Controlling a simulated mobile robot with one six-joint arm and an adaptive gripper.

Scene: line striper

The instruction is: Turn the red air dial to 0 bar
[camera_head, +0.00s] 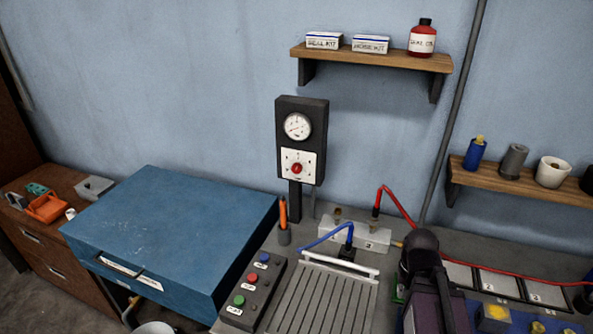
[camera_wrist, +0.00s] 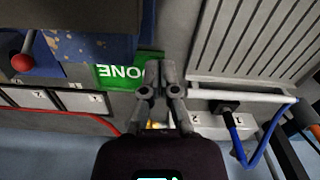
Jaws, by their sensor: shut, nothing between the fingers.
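The red air dial (camera_head: 297,168) sits at the centre of a white scale plate (camera_head: 289,156) on the black post-mounted panel. A round white pressure gauge (camera_head: 298,126) is above it. The dial's setting and the scale marks are too small to read. In the head view my arm (camera_head: 430,290) is at the lower right, well to the right of and below the dial. The dial is not in the wrist view.
A white valve block (camera_head: 372,238) with red and blue hoses stands between my arm and the panel. A blue cabinet (camera_head: 170,225) is left, a shelf (camera_head: 375,58) above right.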

